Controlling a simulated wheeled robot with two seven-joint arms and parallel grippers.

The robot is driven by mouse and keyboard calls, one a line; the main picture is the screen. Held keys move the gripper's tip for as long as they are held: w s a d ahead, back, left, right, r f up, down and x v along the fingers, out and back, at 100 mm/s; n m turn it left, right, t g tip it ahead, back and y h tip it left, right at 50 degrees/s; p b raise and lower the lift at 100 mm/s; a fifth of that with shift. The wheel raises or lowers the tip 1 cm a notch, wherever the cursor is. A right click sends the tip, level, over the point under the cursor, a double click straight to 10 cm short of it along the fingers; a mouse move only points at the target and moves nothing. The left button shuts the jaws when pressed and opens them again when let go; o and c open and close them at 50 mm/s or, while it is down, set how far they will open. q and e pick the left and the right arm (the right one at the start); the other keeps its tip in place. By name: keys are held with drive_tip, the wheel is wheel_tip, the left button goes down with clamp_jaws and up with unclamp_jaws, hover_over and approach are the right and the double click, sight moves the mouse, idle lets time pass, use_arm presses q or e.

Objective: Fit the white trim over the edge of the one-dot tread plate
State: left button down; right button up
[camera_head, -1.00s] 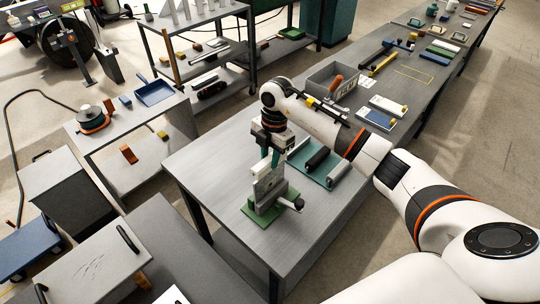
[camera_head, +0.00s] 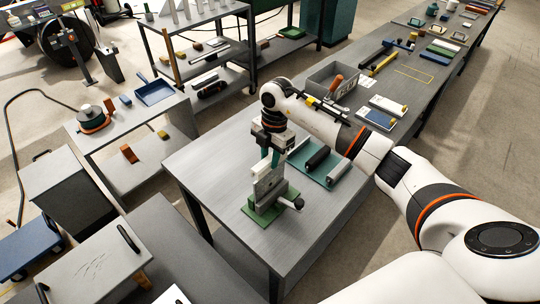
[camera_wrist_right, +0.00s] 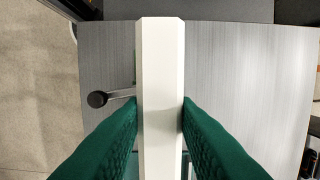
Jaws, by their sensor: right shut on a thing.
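My right gripper (camera_head: 272,154) is shut on the white trim (camera_head: 261,167); its green fingers press on both sides. In the right wrist view the trim (camera_wrist_right: 160,70) is a long, straight white bar between the fingers. In the head view the trim is at the top of a grey plate (camera_head: 266,186), which stands upright in a green-based holder (camera_head: 283,207) with a dark-knobbed handle. I cannot tell whether trim and plate touch, and no dot mark is legible. The wrist view shows the handle's knob (camera_wrist_right: 97,99); the trim hides the plate there. My left gripper is not in view.
A grey bin (camera_head: 333,82) stands farther back. The bench (camera_head: 205,155) is bare to the left of the holder.

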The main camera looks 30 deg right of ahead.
sight(270, 165)
drive_tip(key=shift+f+b, duration=1.25)
drive_tip(key=shift+f, duration=0.7)
drive_tip(key=o, duration=1.1)
drive_tip(key=shift+c, duration=0.2)
drive_tip(key=r+b, duration=0.1)
drive_tip(key=r, duration=0.2)
drive_tip(key=d+r+b, duration=0.1)
drive_tip(key=r, duration=0.3)
drive_tip(key=r+b, duration=0.1)
drive_tip(key=r, duration=0.3)
drive_tip(key=shift+w+d, duration=0.2)
drive_tip(key=shift+w, duration=0.05)
drive_tip(key=shift+r, duration=0.5)
drive_tip(key=shift+f, duration=0.1)
